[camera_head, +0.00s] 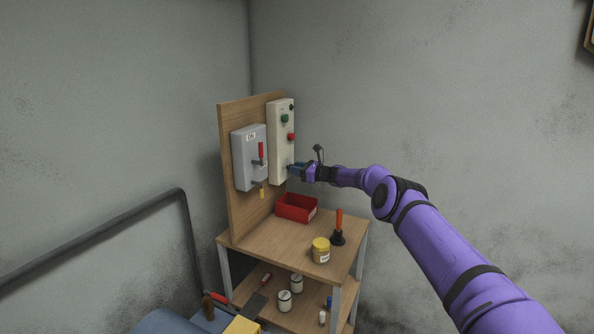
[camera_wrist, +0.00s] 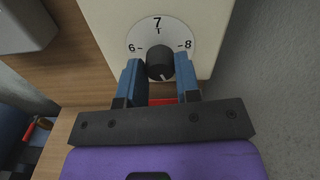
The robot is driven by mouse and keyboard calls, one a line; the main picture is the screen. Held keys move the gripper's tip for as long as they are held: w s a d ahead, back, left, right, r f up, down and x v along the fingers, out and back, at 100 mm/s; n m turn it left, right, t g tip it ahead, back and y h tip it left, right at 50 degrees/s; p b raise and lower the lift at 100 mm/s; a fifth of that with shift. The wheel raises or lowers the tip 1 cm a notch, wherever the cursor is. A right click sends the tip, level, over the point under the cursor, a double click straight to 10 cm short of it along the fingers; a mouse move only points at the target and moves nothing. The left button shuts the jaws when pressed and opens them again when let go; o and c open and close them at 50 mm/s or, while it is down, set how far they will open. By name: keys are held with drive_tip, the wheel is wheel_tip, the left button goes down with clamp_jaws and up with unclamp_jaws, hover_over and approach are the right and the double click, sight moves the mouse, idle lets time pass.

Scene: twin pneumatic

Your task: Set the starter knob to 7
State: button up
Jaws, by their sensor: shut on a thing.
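The starter knob (camera_wrist: 160,62) is a black round knob in the middle of a white dial (camera_wrist: 135,36) on a cream panel. The figures 6, 7 and 8 show at the dial's left, top and right, with a tick under the 7. A small white mark shows on the knob's lower side in the wrist view; whether it is the pointer I cannot tell. My gripper (camera_wrist: 159,84) has its blue fingers on either side of the knob and is shut on it. In the head view my gripper (camera_head: 292,169) is at the foot of the cream panel (camera_head: 281,150), hiding the knob.
A grey switch box (camera_head: 243,165) with a red lever (camera_head: 261,151) is mounted left of the panel. A red bin (camera_head: 295,213), a yellow jar (camera_head: 321,250) and a plunger-like tool (camera_head: 338,232) stand on the wooden bench (camera_head: 275,248) below. Space right of the panel is open.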

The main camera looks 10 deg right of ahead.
drive_tip(key=shift+f+n, duration=0.15)
drive_tip(key=shift+n, duration=7.55)
drive_tip(key=o, duration=0.9)
drive_tip(key=shift+d, duration=0.1)
